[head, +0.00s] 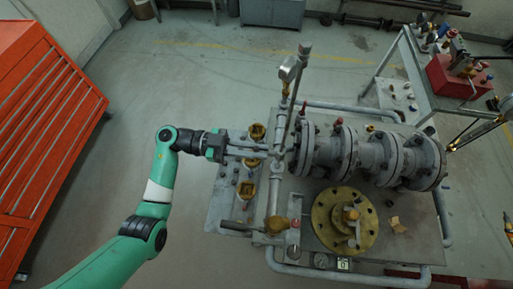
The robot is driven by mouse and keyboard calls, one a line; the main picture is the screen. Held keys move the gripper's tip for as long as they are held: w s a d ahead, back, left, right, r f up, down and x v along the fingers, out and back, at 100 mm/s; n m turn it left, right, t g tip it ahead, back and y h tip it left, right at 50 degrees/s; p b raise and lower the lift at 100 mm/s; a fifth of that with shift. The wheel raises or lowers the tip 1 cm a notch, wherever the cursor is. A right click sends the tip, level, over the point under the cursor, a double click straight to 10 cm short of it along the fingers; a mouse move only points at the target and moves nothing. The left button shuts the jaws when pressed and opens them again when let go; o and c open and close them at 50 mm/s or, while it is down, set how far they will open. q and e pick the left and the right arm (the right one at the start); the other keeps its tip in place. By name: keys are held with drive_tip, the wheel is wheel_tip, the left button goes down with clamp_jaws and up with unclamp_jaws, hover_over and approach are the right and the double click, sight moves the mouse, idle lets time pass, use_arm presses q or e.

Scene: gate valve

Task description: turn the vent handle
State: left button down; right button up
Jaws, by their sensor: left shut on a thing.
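My left gripper (268,150) reaches in from the left in the head view, with its fingers pointing right at the upright grey pipe (273,195) of the valve rig. Its fingers are closed on a small part at the pipe, which appears to be the vent handle (283,155). The fingers and the pipework partly hide that part, so its exact angle is hard to tell. I cannot make out my right gripper in the view.
The flanged grey valve body (365,155) lies just right of the pipe. A round brass flange (344,220) sits in front of it, and brass fittings (248,188) stand left of the pipe. A red tool cabinet (45,130) is at far left. A side table (400,90) holds a red box (450,80).

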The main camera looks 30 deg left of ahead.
use_arm(q)
drive_tip(key=m, duration=0.3)
drive_tip(key=shift+s+m, duration=0.1)
drive_tip(key=shift+m, duration=0.3)
drive_tip(key=m, duration=0.3)
drive_tip(key=shift+f+m+b, duration=0.1)
drive_tip(key=shift+m+b, duration=0.2)
drive_tip(key=shift+b, duration=0.05)
drive_tip(key=m+b, duration=0.2)
drive_tip(key=m, duration=0.2)
drive_tip(key=shift+f+m, duration=0.1)
drive_tip(key=shift+m, duration=0.2)
drive_tip(key=shift+m+b, duration=1.2)
drive_tip(key=shift+m, duration=1.1)
drive_tip(key=c, duration=0.9)
unclamp_jaws()
